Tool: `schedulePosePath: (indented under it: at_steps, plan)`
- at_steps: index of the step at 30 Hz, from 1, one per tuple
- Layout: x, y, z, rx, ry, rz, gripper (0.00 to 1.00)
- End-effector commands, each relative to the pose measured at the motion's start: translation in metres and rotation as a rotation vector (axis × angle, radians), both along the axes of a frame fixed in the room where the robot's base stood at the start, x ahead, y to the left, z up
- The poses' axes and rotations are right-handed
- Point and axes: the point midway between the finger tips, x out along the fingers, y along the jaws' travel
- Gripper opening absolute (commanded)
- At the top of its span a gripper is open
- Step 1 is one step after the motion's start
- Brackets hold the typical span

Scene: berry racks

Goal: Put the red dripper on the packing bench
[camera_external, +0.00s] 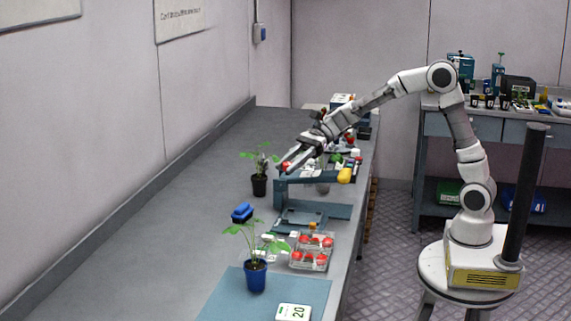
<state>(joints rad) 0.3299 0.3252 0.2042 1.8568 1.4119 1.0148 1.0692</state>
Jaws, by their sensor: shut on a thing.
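My gripper (289,164) is above the long grey bench (190,185), reaching in from the right. It is shut on a small red thing (285,167) at its fingertips, which looks like the red dripper. The thing is held above the bench top, close to a potted seedling in a black pot (259,186). Its shape is too small to make out, and my fingers cover part of it.
A blue-grey press with a yellow-ended lever (330,177) stands just below my gripper. The bench's left side is clear. Another loaded bench (490,125) stands at the back right.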

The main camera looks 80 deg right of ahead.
Motion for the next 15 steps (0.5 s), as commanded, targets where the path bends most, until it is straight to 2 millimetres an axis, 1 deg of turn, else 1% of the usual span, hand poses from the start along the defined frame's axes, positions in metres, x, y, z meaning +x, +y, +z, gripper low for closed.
schedulePosePath:
  at_steps: [1, 2, 3, 6, 9, 12, 15]
  plan:
    - [-0.012, 0.031, 0.001, -0.003, 0.002, 0.043, 0.00]
    - [-0.019, 0.046, 0.001, -0.004, 0.002, 0.062, 0.00]
    - [-0.029, 0.065, 0.000, -0.005, 0.004, 0.089, 0.00]
    - [-0.053, 0.105, -0.002, -0.010, 0.006, 0.146, 0.00]
    - [-0.074, 0.135, -0.004, -0.015, 0.009, 0.190, 0.00]
    - [-0.091, 0.156, -0.006, -0.019, 0.011, 0.222, 0.00]
    - [-0.105, 0.172, -0.007, -0.022, 0.013, 0.249, 0.00]
